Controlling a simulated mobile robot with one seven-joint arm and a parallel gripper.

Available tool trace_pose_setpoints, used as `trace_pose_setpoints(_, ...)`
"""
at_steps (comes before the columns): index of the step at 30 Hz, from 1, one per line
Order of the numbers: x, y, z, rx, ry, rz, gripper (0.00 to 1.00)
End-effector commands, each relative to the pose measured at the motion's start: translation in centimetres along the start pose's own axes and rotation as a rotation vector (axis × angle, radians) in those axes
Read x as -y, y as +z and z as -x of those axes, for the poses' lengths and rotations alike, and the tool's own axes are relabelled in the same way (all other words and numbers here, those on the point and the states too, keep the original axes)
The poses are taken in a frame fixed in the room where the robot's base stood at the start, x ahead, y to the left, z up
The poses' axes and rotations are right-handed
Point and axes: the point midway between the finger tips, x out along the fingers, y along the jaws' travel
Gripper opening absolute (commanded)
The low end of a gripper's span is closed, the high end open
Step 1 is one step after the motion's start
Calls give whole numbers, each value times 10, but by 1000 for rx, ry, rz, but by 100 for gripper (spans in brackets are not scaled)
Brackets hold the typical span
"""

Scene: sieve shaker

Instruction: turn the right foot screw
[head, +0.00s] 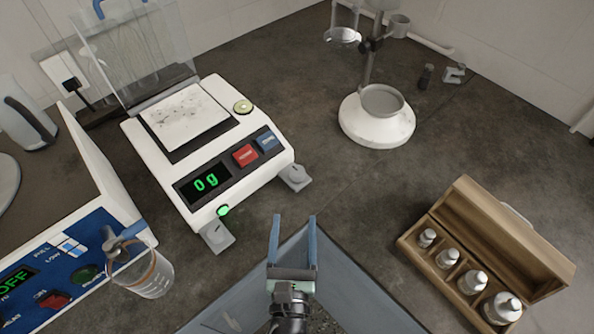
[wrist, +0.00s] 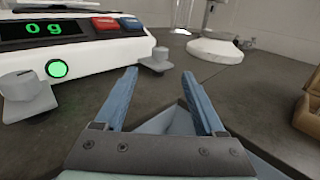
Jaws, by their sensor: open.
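The white balance (head: 205,150) has a grey foot screw at each front corner. The right foot screw (head: 295,177) is a grey knob on a flat grey plate at the front right corner. It also shows in the wrist view (wrist: 157,60), just past and between my fingertips. The left foot screw (head: 217,236) shows large at the left in the wrist view (wrist: 27,95). My gripper (head: 294,218) is open and empty, its two blue fingers pointing at the right foot screw from the near side, apart from it.
The display reads 0 g. A glass beaker (head: 150,274) and blue control panel are at the lower left. A wooden weight box (head: 490,255) stands at the right, a white round-based stand (head: 377,125) behind. A grey tray (head: 365,300) lies under my gripper.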

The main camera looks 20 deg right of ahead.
Motion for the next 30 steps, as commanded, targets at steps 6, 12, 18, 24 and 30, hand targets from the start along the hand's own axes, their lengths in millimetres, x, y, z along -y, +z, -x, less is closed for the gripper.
trace_pose_setpoints(6,1,2,-43,5,-4,-4,71)
trace_pose_setpoints(12,1,2,-80,4,-3,-5,71)
trace_pose_setpoints(18,0,2,-106,4,-2,-5,71)
trace_pose_setpoints(24,1,1,-116,2,-1,-6,71)
trace_pose_setpoints(30,1,1,-117,2,-1,-6,71)
